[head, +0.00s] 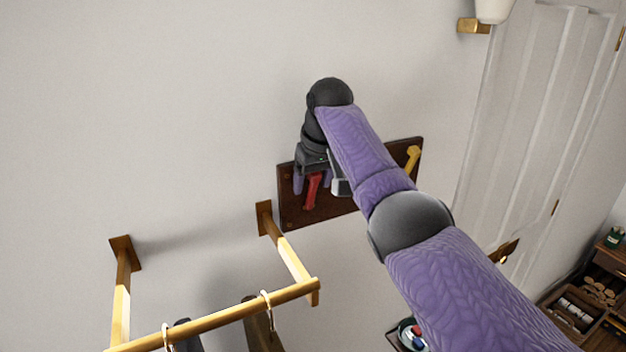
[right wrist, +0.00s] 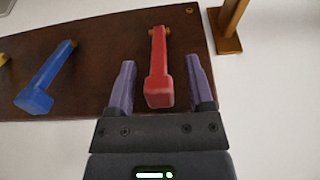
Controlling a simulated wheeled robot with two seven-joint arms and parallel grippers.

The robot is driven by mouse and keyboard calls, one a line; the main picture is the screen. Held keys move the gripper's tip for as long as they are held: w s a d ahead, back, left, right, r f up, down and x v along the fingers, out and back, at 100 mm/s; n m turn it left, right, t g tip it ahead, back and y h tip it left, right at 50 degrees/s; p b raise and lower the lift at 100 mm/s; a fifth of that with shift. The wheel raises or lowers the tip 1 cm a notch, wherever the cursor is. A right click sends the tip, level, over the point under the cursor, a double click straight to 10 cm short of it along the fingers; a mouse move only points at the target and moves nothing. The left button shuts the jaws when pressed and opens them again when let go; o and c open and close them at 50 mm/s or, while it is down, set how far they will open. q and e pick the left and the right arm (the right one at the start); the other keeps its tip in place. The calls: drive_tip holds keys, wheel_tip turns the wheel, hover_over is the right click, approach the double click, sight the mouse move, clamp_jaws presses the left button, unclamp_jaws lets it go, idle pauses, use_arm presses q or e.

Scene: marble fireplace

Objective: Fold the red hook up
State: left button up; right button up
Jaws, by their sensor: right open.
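The red hook (head: 312,189) is on a dark wooden board (head: 290,213) fixed to the wall. In the right wrist view the red hook (right wrist: 158,72) points out toward the camera, its thick end nearest. My right gripper (head: 313,184) is open, with one purple finger on each side of the hook. In the right wrist view the gripper (right wrist: 158,80) shows small gaps between the fingers and the hook. My left gripper is not in view.
A blue hook (right wrist: 48,78) and a yellow hook (head: 412,157) are on the same board. A wooden rail (head: 225,315) with hangers juts from the wall at the lower left. A white door (head: 530,110) stands at the right.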

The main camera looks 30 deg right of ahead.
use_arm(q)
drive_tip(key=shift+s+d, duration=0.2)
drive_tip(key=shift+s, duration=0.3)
use_arm(e)
drive_tip(key=v, duration=0.9)
drive_tip(key=shift+r, duration=0.4)
drive_tip(key=shift+s, duration=0.2)
